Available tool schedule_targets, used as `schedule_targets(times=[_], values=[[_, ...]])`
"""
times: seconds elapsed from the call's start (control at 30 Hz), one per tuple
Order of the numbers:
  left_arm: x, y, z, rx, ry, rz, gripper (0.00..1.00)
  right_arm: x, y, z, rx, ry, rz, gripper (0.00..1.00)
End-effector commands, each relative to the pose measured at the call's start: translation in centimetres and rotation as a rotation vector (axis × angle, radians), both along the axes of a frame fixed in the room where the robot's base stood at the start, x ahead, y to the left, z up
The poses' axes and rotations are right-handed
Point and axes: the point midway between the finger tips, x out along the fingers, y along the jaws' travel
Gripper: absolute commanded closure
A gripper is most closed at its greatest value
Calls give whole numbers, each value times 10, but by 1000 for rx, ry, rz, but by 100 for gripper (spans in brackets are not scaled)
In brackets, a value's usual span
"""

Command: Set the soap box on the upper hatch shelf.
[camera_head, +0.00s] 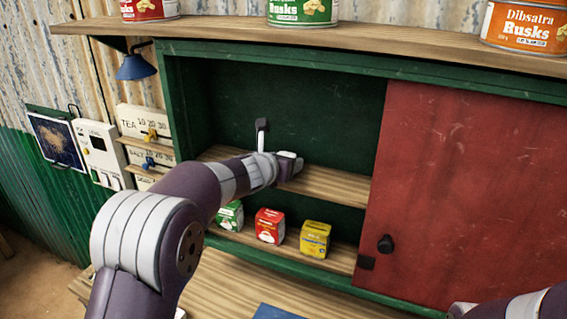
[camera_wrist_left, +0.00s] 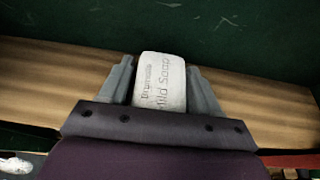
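The soap box (camera_wrist_left: 160,83) is a white box with "Mild Soap" lettering. It sits between the two grey fingers of my left gripper (camera_wrist_left: 161,88) in the left wrist view, with a finger close against each side. In the head view my left gripper (camera_head: 289,164) is inside the open hatch at the upper hatch shelf (camera_head: 335,185). The soap box is mostly hidden there by my arm. I cannot tell whether the box touches the shelf. My right gripper is out of view; only part of that arm shows at lower right.
Green, red (camera_head: 269,226) and yellow (camera_head: 315,240) boxes stand on the lower shelf. A red sliding door (camera_head: 465,190) covers the hatch's right side. Tins (camera_head: 302,12) stand on the top board. The upper shelf right of my gripper is clear.

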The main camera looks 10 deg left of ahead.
Motion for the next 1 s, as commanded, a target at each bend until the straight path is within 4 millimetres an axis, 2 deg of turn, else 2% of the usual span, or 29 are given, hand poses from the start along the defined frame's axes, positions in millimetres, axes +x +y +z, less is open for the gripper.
schedule_targets(times=[0.37, 0.43, 0.57, 0.8, 1.0], values=[[-1, 0, 3, 0, 0, 0, 19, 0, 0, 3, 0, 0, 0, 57], [-7, 1, 5, 0, -1, 0, 19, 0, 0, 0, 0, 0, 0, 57], [-29, 6, 14, 1, -3, 1, 19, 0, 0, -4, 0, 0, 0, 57], [-82, 16, 37, 0, -2, 1, 19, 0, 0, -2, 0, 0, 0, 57], [-106, 21, 47, -1, 0, 1, 19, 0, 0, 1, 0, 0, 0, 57]])
